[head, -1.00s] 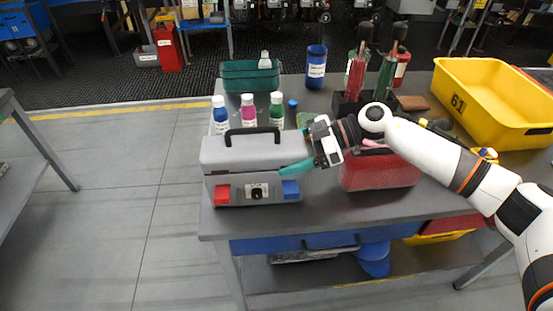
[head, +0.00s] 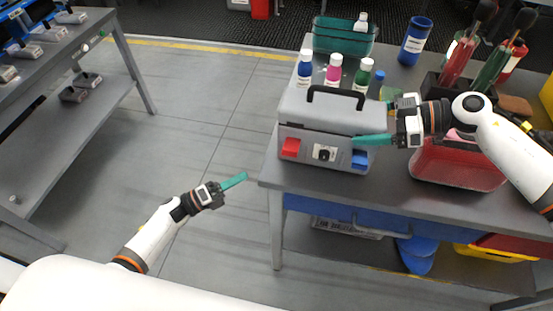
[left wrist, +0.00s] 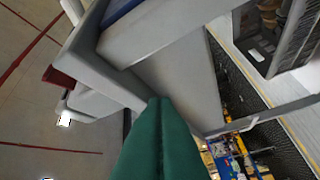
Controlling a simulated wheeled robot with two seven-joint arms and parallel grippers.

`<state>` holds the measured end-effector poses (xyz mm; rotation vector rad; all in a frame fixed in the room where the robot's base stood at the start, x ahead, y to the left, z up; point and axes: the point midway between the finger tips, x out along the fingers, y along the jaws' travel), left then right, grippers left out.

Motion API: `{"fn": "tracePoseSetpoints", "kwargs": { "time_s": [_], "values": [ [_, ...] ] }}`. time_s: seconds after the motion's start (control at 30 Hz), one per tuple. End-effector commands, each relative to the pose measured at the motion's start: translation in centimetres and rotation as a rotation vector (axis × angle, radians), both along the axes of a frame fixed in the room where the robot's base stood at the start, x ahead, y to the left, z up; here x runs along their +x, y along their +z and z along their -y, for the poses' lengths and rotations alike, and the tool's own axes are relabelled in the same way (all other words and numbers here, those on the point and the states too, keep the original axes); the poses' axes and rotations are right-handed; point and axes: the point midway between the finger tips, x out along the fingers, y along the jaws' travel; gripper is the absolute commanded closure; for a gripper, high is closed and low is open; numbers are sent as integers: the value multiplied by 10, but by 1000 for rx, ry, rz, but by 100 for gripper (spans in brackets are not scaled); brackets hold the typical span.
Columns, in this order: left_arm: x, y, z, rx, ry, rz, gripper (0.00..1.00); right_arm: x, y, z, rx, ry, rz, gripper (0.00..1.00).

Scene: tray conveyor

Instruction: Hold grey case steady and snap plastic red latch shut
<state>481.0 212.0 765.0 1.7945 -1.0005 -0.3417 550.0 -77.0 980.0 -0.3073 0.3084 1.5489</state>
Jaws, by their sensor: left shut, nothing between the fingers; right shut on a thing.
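The grey case (head: 320,112) stands on the grey table with its black handle up and its lid down. The red latch (head: 290,148) is at the left of its front face; I cannot tell whether it is fastened. A blue latch (head: 360,158) is at the right, with a black catch (head: 325,153) between them. My right gripper (head: 357,141) is shut on the case at its right front, just above the blue latch. My left gripper (head: 245,176) is shut and empty, over the floor left of the case. Its closed green fingers fill the lower middle of the left wrist view (left wrist: 158,135).
Bottles (head: 335,70) and a green bin (head: 345,38) stand behind the case. A red basket (head: 455,165) is to its right, near my right arm. The table's left edge lies between my left gripper and the case. Another table (head: 60,110) is at far left.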

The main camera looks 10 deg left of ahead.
Motion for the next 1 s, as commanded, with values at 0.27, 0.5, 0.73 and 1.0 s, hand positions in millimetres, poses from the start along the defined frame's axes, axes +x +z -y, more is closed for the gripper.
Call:
{"fn": "tracePoseSetpoints", "kwargs": {
  "time_s": [0.27, 0.5, 0.73, 1.0],
  "values": [
    [-37, 87, 18, 242, -343, 652, 100, 0, -1, 0, -1, 1, 1, 71],
    [-47, 97, 19, 273, -405, 768, 100, 0, -1, 0, -1, 1, 1, 71],
    [-47, 97, 19, 271, -403, 764, 100, 0, -1, 0, -1, 1, 1, 71],
    [-46, 103, 45, 267, -403, 767, 100, -1, -1, 0, -1, 2, 0, 71]
  ]
}}
